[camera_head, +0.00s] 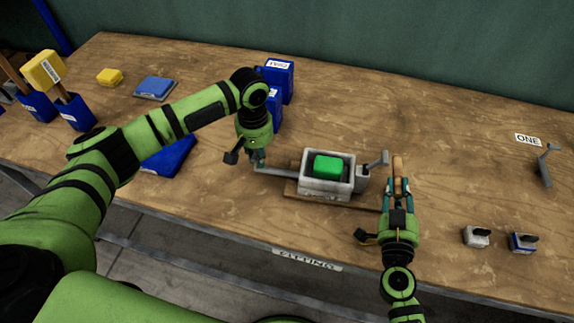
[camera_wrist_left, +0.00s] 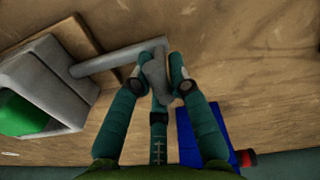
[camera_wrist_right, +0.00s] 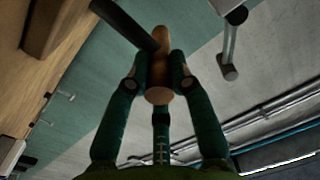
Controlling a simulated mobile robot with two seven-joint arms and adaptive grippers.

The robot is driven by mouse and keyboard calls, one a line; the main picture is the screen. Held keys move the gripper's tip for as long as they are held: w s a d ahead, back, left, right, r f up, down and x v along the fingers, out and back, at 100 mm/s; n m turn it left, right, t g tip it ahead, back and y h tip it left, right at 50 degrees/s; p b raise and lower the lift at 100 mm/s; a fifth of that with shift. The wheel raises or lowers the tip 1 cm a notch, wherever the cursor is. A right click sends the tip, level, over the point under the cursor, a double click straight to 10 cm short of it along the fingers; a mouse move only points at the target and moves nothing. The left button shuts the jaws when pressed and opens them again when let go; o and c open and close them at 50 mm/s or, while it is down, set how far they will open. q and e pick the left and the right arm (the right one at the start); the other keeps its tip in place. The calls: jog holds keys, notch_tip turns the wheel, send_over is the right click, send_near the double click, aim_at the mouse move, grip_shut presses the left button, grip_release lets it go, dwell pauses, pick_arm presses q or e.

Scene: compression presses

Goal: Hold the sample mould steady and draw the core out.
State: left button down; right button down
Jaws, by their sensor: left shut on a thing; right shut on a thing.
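The sample mould (camera_head: 327,188) is an open grey box on a wooden board, with a green block (camera_head: 328,166) inside it. A grey arm sticks out from its left side. My left gripper (camera_head: 257,161) is shut on the end of this grey arm, which also shows in the left wrist view (camera_wrist_left: 120,58). My right gripper (camera_head: 397,187) is shut on a wooden handle (camera_head: 397,165) just right of the mould. In the right wrist view a dark bar meets this wooden handle (camera_wrist_right: 158,65). How the handle joins the mould is unclear.
A grey lever (camera_head: 377,161) rises at the mould's right side. Blue containers (camera_head: 279,78) stand behind my left gripper, and a blue tray (camera_head: 168,157) lies left of it. Two small blocks (camera_head: 476,237) sit at the right. The table behind the mould is clear.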

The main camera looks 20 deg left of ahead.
pick_arm(q)
jog(key=shift+a, duration=0.5)
pick_arm(e)
jog(key=shift+d+r, duration=0.15)
jog(key=shift+d, duration=0.1)
pick_arm(q)
jog(key=c, duration=1.1)
grip_release()
jog(key=shift+d, duration=0.15)
pick_arm(e)
jog(key=shift+a, duration=0.1)
pick_arm(q)
jog(key=shift+d, duration=0.1)
jog(key=shift+r, duration=0.3)
pick_arm(e)
jog(key=shift+a, duration=0.15)
pick_arm(q)
notch_tip(320, 180, up, 11)
jog(key=shift+r, duration=0.15)
pick_arm(e)
jog(key=c, duration=1)
grip_release()
